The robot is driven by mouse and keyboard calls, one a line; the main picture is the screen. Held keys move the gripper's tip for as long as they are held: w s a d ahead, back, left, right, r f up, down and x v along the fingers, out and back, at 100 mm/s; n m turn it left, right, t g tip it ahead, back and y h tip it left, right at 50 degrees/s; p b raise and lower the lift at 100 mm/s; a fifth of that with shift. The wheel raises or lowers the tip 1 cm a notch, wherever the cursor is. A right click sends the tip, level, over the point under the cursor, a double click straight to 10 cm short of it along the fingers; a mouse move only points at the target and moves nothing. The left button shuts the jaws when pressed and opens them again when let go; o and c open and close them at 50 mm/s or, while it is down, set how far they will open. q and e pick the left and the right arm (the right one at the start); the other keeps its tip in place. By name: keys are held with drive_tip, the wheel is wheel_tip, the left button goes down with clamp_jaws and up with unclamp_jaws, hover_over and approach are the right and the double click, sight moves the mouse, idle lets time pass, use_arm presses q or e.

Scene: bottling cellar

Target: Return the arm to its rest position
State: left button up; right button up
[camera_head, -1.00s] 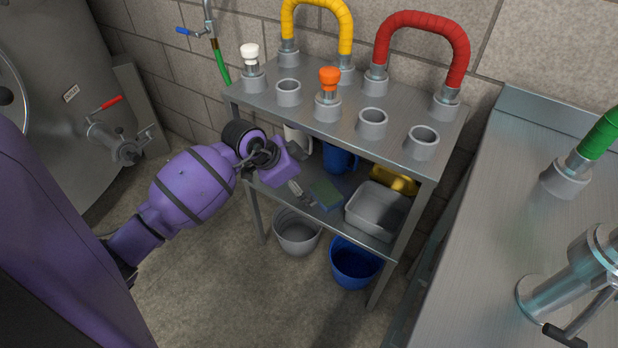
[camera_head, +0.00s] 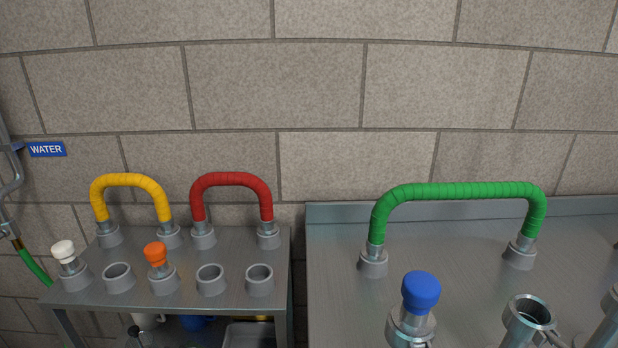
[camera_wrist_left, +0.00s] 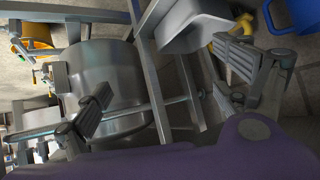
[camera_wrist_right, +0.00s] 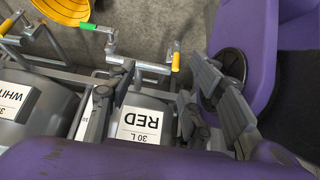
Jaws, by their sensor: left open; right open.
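My left gripper (camera_wrist_left: 168,92) shows in the left wrist view with its two fingers spread wide and nothing between them. Behind it are metal frame bars, a grey steel vessel (camera_wrist_left: 110,75) and a grey tub (camera_wrist_left: 190,25). My right gripper (camera_wrist_right: 165,95) shows in the right wrist view, fingers apart and empty. Behind it are steel containers, one with a label reading RED 30 L (camera_wrist_right: 140,122). Neither gripper can be made out clearly in the head view.
In the head view a steel rack (camera_head: 190,295) carries a yellow hose (camera_head: 130,180), a red hose (camera_head: 232,180), white and orange plugs and empty sockets. A steel bench (camera_head: 335,290) at right bears a green hose (camera_head: 460,191) and a blue-topped fitting (camera_head: 421,292).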

use_arm(q)
drive_tip(key=s+d+r+n+t+p, duration=0.35)
drive_tip(key=s+r+t+p, duration=0.35)
drive_tip(key=s+r+p, duration=0.4)
drive_tip(key=s+a+r+n+g+y+p, duration=0.1)
drive_tip(key=s+a+n+y+p, duration=0.1)
drive_tip(key=s+y+p, duration=0.15)
drive_tip(key=s+a+r+n+y+p, duration=0.1)
drive_tip(key=s+a+n+y+p, duration=0.15)
drive_tip(key=s+p, duration=0.2)
drive_tip(key=s+d+n+g+y+p, duration=0.1)
drive_tip(key=s+d+g+p, duration=0.3)
drive_tip(key=s, duration=0.7)
drive_tip(key=shift+s+d+f+n+y+p, duration=0.2)
drive_tip(key=shift+s+d+n+y+p, duration=0.15)
drive_tip(key=shift+d+n+p, duration=0.2)
use_arm(e)
drive_tip(key=w+r+t, duration=0.1)
drive_tip(key=w+r, duration=0.2)
drive_tip(key=r, duration=0.9)
drive_tip(key=w+r+t, duration=0.1)
drive_tip(key=w+r, duration=0.2)
drive_tip(key=r, duration=1)
drive_tip(key=shift+w+a+r, duration=0.15)
drive_tip(key=shift+w+a, duration=0.05)
drive_tip(key=shift+a, duration=0.25)
